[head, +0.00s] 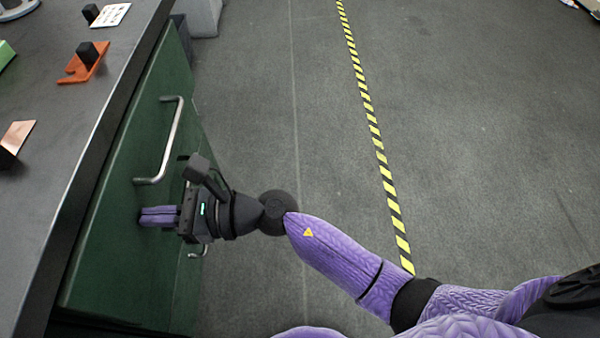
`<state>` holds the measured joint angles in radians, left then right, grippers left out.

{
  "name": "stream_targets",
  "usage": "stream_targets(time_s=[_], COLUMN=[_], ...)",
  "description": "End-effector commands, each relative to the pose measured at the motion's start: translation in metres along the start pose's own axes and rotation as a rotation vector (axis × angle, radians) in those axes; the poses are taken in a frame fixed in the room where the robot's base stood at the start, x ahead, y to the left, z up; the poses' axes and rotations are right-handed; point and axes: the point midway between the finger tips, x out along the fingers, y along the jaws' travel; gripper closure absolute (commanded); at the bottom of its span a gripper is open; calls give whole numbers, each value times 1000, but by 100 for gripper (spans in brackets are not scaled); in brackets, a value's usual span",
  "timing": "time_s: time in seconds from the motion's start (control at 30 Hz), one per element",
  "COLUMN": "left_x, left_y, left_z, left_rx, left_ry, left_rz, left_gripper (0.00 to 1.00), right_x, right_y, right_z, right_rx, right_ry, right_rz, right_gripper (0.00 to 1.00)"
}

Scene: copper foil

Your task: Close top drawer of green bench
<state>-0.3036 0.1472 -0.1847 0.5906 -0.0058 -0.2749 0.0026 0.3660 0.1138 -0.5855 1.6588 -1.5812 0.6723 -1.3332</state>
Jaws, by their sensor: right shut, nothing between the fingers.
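The green bench stands along the left with its dark worktop (52,150). The top drawer (122,165) has a green front with a silver bar handle (172,142). The drawer front lies close along the worktop edge; I cannot tell if any gap remains. My right gripper (143,216) is shut and empty, its purple fingers pointing left at the drawer front, just nearer than the handle. The fingertips appear to touch the green front or nearly so. Part of the lower front is hidden behind the gripper. My left gripper is not in view.
A lower handle (198,251) shows below my right gripper. On the worktop lie an orange piece with a black block (82,66), a white card (110,16) and a copper sheet (17,136).

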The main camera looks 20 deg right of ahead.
Motion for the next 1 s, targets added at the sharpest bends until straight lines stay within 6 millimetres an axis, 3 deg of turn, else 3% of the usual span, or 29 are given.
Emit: stream_targets(time_s=[0.2, 0.4, 1.0], left_x=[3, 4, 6], left_y=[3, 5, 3], left_z=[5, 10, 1], left_rx=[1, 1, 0], left_ry=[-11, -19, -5], left_rz=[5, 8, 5], left_gripper=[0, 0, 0], right_x=[27, 38, 37], right_y=[0, 0, -4], right_z=[0, 0, 2], right_rx=[1, 1, -2], right_ry=[-1, 0, -6], right_rz=[0, 0, -1], right_gripper=[100, 100, 100])
